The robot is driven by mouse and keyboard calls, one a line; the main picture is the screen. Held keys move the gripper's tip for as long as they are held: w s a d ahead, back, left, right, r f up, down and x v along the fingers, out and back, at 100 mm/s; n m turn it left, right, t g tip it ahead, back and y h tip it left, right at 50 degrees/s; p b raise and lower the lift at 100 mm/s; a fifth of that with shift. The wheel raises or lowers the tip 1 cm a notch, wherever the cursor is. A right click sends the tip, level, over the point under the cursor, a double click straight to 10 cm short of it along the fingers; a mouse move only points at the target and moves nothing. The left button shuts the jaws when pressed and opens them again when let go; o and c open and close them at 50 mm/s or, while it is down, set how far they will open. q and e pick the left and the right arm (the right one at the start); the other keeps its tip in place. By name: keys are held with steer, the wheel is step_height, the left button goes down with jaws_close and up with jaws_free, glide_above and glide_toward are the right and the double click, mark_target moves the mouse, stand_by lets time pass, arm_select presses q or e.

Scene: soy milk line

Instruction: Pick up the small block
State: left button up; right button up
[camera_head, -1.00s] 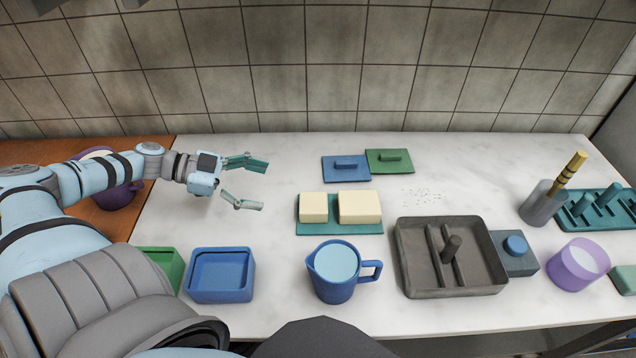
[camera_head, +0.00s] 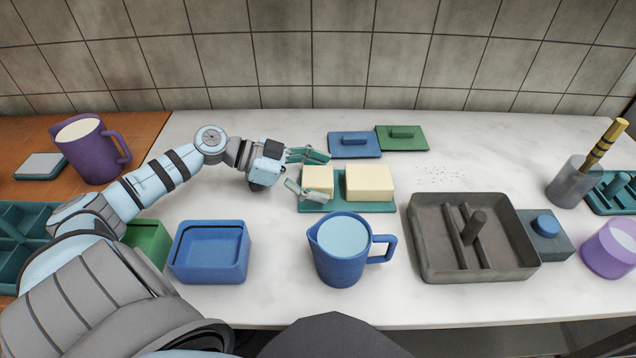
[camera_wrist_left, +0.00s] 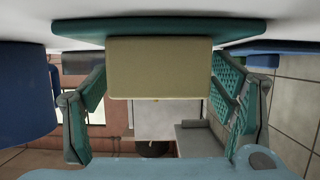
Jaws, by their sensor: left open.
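The small cream block (camera_head: 318,180) lies on the left part of a teal board (camera_head: 345,206), beside a larger cream block (camera_head: 370,182). My left gripper (camera_head: 304,172) is open at the left side of the small block, one finger on its far side and one on its near side. In the left wrist view the small block (camera_wrist_left: 160,67) shows between the two spread fingers, with the teal board (camera_wrist_left: 160,27) along its upper edge. Whether the fingers touch the block I cannot tell. My right gripper is not in view.
A blue box (camera_head: 210,275) is at front left, a grey tray (camera_head: 425,262) at right.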

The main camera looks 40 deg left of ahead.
arm_select(q)
steer(key=shift+s+r, duration=0.1)
steer(key=c, duration=1)
steer(key=shift+o, duration=0.2)
